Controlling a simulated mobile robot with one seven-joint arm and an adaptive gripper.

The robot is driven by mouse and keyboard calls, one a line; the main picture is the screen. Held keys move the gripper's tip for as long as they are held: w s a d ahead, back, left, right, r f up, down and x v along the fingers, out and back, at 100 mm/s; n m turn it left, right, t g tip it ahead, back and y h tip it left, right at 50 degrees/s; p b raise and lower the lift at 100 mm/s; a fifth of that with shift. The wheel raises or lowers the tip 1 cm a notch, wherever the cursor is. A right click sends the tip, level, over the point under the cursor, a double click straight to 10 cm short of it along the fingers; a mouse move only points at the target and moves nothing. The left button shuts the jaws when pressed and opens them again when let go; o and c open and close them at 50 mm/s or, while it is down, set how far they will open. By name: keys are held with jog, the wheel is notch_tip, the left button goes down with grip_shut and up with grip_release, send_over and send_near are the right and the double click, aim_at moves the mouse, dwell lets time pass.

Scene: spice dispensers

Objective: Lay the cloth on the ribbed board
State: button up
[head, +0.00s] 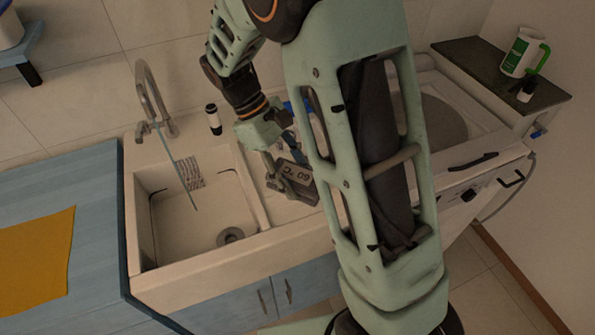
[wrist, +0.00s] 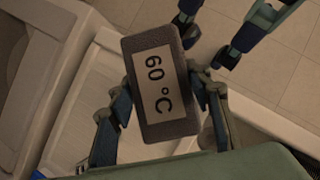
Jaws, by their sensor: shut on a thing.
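My gripper (wrist: 165,108) is shut on a dark grey block with a pale label reading "60 °C" (wrist: 158,82). One finger is on each side of the block in the wrist view. In the head view the block (head: 298,172) is over the area just right of the sink basin, and my arm hides part of that area. A flat orange-yellow cloth (head: 36,262) lies on the blue counter at the far left, away from my gripper. I cannot clearly make out a ribbed board; a small striped grate-like piece (head: 190,173) shows at the sink's back wall.
The sink basin (head: 205,225) has a tap (head: 150,95) behind it and a dark bottle (head: 212,119) on its back ledge. The blue counter (head: 85,190) has bare room around the cloth. A green-handled jug (head: 521,55) stands on a dark shelf at right.

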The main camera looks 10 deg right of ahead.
aim_at(301, 173)
jog(key=s+a+n+t+h+b, duration=0.1)
jog(key=s+a+n+t+b, duration=0.25)
jog(key=n, duration=0.65)
jog(key=shift+t, duration=0.65)
jog(key=w+d+f+b, duration=0.2)
jog(key=w+f, duration=0.1)
jog(key=w+d+f+b, duration=0.2)
jog(key=w+d, duration=0.1)
jog(key=w, duration=0.1)
jog(key=w+d+f+b, duration=0.2)
jog(key=w+f+b, duration=0.1)
jog(key=w, duration=0.1)
jog(key=shift+d+f, duration=0.3)
jog(key=shift+d, duration=0.1)
jog(key=shift+w+f, duration=0.2)
jog(key=shift+f, duration=0.05)
notch_tip(301, 173, down, 3)
jog(key=b, duration=0.3)
jog(key=shift+w+d+f, duration=0.15)
jog(key=shift+f, duration=0.05)
jog(key=shift+r, duration=0.1)
